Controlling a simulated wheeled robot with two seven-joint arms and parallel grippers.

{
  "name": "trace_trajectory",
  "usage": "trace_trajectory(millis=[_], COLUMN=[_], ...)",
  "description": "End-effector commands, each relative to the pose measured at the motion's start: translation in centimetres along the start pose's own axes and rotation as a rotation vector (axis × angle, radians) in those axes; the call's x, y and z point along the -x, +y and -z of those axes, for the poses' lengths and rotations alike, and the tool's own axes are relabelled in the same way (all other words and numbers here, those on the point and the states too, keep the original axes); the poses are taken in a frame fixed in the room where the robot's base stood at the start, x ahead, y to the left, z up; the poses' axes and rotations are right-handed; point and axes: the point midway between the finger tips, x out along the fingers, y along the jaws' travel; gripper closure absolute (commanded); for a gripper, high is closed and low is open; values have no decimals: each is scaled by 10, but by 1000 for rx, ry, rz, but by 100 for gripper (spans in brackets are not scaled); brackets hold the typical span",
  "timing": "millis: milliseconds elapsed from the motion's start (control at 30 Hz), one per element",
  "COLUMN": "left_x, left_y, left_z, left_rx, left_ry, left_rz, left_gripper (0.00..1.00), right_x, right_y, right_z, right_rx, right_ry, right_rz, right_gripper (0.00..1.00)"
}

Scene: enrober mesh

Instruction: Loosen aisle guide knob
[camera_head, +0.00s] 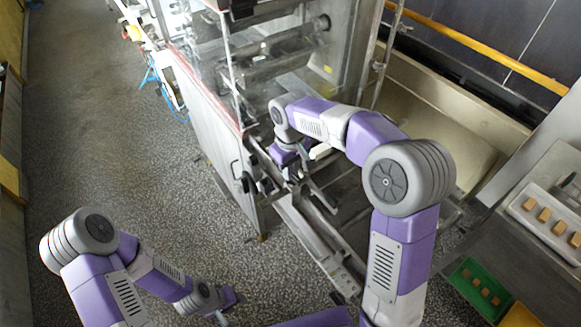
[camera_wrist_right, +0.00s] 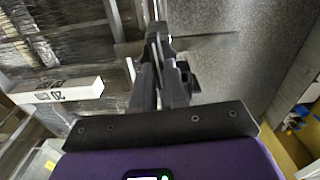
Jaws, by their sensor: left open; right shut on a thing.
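My right gripper (camera_head: 290,172) reaches down to the metal rails at the machine's near end. In the right wrist view its dark fingers (camera_wrist_right: 160,45) are close together, shut on a small dark part at the guide, which I take as the aisle guide knob. The fingers hide most of it, so I cannot tell its turn angle. A grey bar (camera_wrist_right: 208,42) runs across beside the fingertips. My left gripper (camera_head: 228,303) is open and empty, low over the floor at the bottom left, far from the rails.
The machine's steel cabinet (camera_head: 215,125) with clear panels stands behind the rails (camera_head: 310,235). A white block marked 20 (camera_wrist_right: 58,93) lies left of the right fingers. At the right are a white tray (camera_head: 545,225) and a green tray (camera_head: 462,278), both holding brown pieces. Speckled floor (camera_head: 100,130) is clear at left.

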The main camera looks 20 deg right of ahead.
Motion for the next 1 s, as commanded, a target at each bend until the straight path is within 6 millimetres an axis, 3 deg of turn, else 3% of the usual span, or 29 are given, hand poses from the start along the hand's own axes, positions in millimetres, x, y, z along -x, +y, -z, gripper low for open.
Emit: trace_trajectory(millis=[1000], left_x=[54], left_y=[20], left_z=[-2], left_rx=[0], left_ry=[0], left_rz=[0], left_gripper=[57], right_x=[2], right_y=[-8], right_z=[-3], right_rx=[870], right_ry=[0], right_rz=[1], right_gripper=[100])
